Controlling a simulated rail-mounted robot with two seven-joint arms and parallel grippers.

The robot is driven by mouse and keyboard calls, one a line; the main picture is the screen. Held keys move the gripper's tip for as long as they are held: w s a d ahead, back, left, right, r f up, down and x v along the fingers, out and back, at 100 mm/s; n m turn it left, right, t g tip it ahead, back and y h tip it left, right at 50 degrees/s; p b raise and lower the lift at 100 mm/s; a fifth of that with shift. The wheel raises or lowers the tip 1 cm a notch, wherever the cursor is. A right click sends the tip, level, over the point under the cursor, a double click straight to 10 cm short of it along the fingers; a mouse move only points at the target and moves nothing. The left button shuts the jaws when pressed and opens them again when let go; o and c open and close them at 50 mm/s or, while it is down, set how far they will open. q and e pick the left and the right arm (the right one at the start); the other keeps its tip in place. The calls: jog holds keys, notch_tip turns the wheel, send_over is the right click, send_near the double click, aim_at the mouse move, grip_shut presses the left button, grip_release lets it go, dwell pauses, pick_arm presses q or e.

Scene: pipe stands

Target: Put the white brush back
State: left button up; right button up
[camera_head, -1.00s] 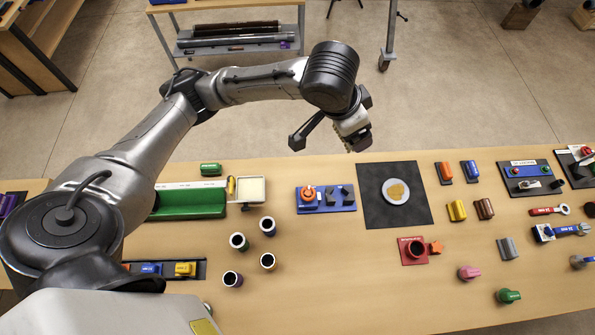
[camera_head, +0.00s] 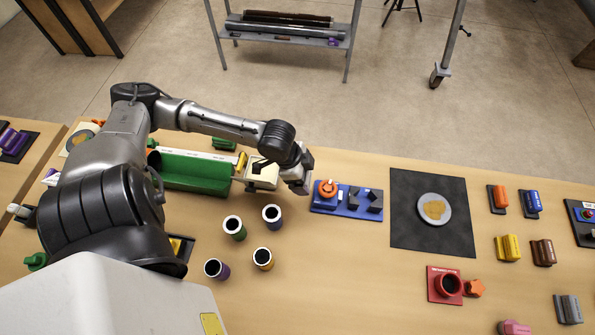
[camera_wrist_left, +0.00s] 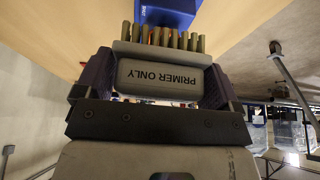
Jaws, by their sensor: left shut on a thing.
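My left gripper (camera_head: 298,168) is shut on the white brush (camera_head: 295,176), above the table between the cream tray (camera_head: 262,184) and the blue board (camera_head: 346,211). In the left wrist view the brush (camera_wrist_left: 160,77) sits between the two dark fingers of the gripper (camera_wrist_left: 157,82). Its pale handle block reads "PRIMER ONLY", upside down, and its tan bristles point away from the wrist. A blue surface (camera_wrist_left: 168,10) shows just beyond the bristles. In the head view the arm and gripper partly cover the brush and the tray. My right gripper is out of view.
A green trough (camera_head: 193,171) lies left of the tray. Several open cups (camera_head: 234,228) stand in front. The blue board carries an orange part (camera_head: 327,188) and dark blocks. A black mat (camera_head: 410,235) with a round plate (camera_head: 434,209) and a red holder (camera_head: 447,285) lie to the right.

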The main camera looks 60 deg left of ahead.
pick_arm(q)
jog(key=shift+s+a+f, duration=0.15)
jog(key=shift+a+f, duration=0.15)
jog(key=shift+f, duration=0.2)
jog(key=w+a+f, duration=0.1)
jog(key=a+f, duration=0.1)
jog(key=a, duration=0.1)
jog(key=w+a+f, duration=0.1)
jog(key=a+f, duration=0.1)
jog(key=a, duration=0.2)
jog(key=w+a+f+b, duration=0.1)
jog(key=w+a+f, duration=0.1)
jog(key=a+f, duration=0.1)
jog(key=shift+w+a, duration=0.1)
jog(key=shift+a, duration=0.15)
jog(key=shift+f, duration=2)
jog(key=shift+f, duration=0.15)
jog(key=o, duration=0.8)
